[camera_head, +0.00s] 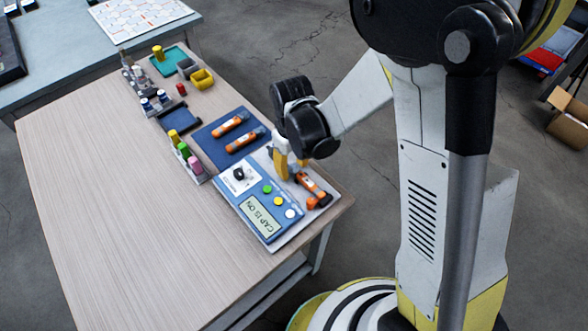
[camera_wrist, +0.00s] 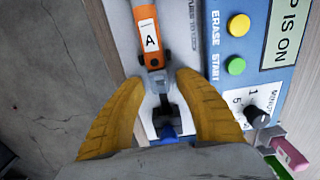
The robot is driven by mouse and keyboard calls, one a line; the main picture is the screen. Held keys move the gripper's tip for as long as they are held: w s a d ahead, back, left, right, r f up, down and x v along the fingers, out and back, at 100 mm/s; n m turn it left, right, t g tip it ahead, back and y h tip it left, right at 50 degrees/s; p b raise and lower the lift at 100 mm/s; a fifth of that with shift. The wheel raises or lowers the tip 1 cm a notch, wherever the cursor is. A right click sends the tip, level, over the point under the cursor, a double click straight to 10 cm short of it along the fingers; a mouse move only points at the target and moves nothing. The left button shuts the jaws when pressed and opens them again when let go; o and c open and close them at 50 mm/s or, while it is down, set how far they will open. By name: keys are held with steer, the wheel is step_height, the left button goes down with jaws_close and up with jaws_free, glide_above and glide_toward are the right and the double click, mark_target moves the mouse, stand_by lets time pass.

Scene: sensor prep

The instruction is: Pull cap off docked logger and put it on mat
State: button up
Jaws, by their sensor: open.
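The docked logger (camera_head: 312,189) is orange with dark ends and lies in the white-and-blue station at the table's right corner. My gripper (camera_head: 290,165) is open at this end of the logger. In the wrist view its yellow fingers (camera_wrist: 162,78) stand on either side of the dark piece, with gaps visible. A blue mat (camera_head: 214,147) lies behind the station with two orange loggers on it.
The station's display (camera_head: 260,218) reads "CAP IS ON". Colored buttons sit beside it. A small rack (camera_head: 185,150) of yellow, green and pink pieces stands left of the mat. Yellow and grey bins (camera_head: 203,79) are at the back. The table's (camera_head: 110,210) left and front are clear.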

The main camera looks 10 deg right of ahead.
steer(key=c, duration=0.8)
steer(key=shift+w+a, duration=0.7)
steer(key=shift+w, duration=0.3)
steer(key=shift+c, duration=0.2)
steer(key=shift+r, duration=0.1)
stand_by(0.5)
steer(key=shift+r+p, duration=1.9)
steer(key=shift+r, duration=0.75)
